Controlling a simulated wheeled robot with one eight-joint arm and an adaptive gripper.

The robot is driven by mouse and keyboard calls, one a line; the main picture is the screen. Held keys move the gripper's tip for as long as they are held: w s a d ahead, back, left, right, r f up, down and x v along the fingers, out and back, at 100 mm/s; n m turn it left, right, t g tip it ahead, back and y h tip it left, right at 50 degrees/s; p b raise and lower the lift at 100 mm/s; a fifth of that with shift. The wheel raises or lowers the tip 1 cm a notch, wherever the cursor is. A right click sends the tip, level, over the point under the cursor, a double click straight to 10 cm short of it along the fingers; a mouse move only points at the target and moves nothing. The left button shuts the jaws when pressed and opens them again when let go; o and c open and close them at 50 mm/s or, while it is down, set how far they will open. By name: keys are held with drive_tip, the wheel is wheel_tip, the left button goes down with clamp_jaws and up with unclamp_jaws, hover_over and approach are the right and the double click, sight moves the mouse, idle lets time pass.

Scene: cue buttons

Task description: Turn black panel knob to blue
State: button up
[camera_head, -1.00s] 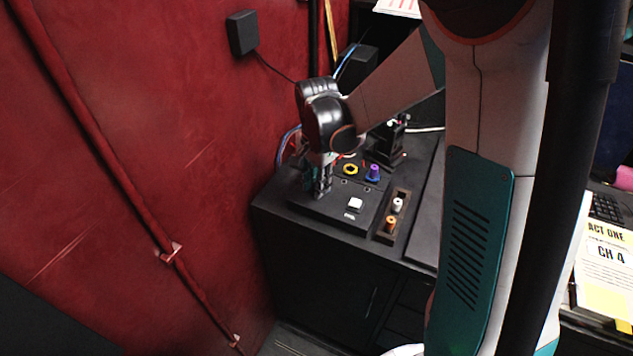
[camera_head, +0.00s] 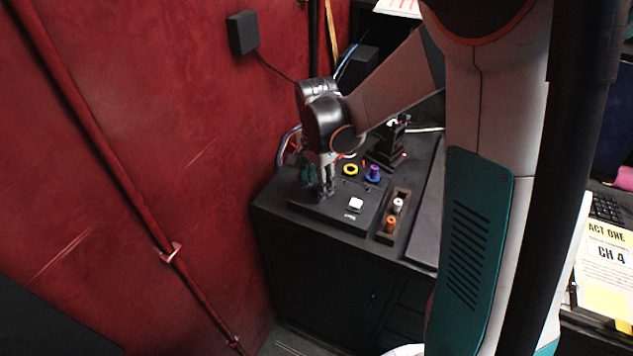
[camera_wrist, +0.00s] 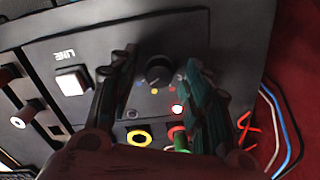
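The black panel (camera_head: 345,217) lies on the dark cabinet beside the red wall. Its black round knob (camera_wrist: 158,70) shows in the wrist view, with small coloured dots around its lower side, including a blue dot (camera_wrist: 140,85) and a yellow dot (camera_wrist: 154,91). Which dot the knob points to I cannot tell. My gripper (camera_wrist: 157,62) is open, one finger on each side of the knob, with gaps visible in this view. In the head view my gripper (camera_head: 322,190) points down at the panel's left part and hides the knob.
A tray (camera_head: 403,211) holds white and orange pieces. The red wall (camera_head: 180,130) is close at left.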

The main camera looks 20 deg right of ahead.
wheel_tip(320, 180, up, 12)
idle(0.6)
idle(0.4)
drive_tip(key=s+r+n+t, duration=0.3)
drive_tip(key=s+n+t, duration=0.4)
drive_tip(key=s+n, duration=0.6)
drive_tip(key=s, duration=0.5)
drive_tip(key=shift+d+r, duration=0.15)
drive_tip(key=shift+r, duration=0.05)
